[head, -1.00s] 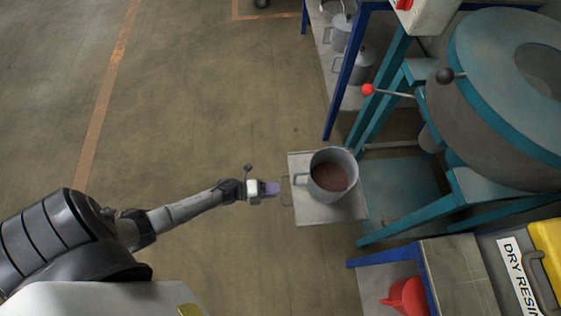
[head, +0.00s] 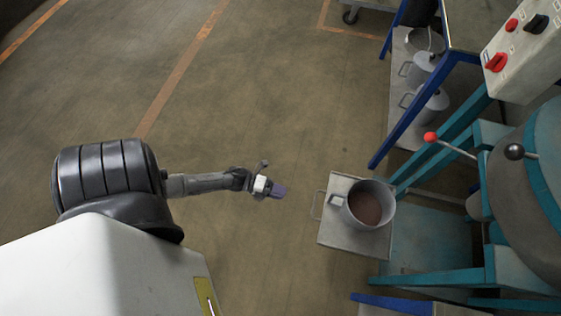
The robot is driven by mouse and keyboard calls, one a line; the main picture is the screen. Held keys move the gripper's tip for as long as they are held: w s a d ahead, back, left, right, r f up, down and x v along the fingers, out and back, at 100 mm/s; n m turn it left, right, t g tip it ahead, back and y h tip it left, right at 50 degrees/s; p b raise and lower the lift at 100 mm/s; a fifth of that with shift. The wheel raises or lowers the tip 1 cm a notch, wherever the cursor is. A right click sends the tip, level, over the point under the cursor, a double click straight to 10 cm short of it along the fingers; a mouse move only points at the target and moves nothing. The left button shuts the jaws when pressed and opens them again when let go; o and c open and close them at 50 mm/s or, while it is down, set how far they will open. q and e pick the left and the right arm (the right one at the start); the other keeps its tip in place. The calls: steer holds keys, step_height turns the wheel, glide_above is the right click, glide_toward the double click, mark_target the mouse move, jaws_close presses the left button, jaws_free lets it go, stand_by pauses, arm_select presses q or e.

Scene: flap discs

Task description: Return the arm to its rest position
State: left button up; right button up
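My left arm reaches in from the left, over the open floor. My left gripper (head: 279,191) points right and holds nothing that I can see; its fingers are too small to tell whether they are open or shut. It is apart from the grey pot (head: 381,222), which has brown contents and stands on a small grey platform (head: 340,240) to the right. My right gripper is not in view.
Teal machine framing (head: 440,280) and a large drum (head: 530,190) stand at the right. A red-knobbed lever (head: 431,137) juts out there. A blue-framed shelf (head: 404,129) holds several grey pots at the upper right. A control box (head: 520,50) is above. The floor (head: 270,120) is clear.

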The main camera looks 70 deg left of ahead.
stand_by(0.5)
arm_select(q)
steer(key=w+a+f+n+g+y, duration=0.1)
steer(key=w+a+n+y, duration=0.1)
steer(key=a+n+y, duration=0.4)
steer(key=w+a+f+n+g+y, duration=0.2)
steer(key=a+n+y, duration=0.3)
steer(key=n+y, duration=0.25)
steer(key=s+d+r+n+g+h+p, duration=0.1)
steer(key=s+d+r+n+g+p, duration=0.2)
steer(key=d+r+p, duration=0.85)
steer(key=s+d+r+n+g+h+p, duration=0.1)
steer(key=s+d+r+n+p, duration=0.35)
steer(key=r, duration=1.45)
steer(key=s+d+r+n+g+h+p, duration=0.3)
steer(key=d+r+p, duration=0.45)
steer(key=r, duration=0.75)
step_height(320, 180, up, 35)
steer(key=s+a+t+y+p, duration=0.1)
steer(key=p, duration=3.4)
steer(key=shift+f+p, duration=0.2)
steer(key=shift+p, duration=0.2)
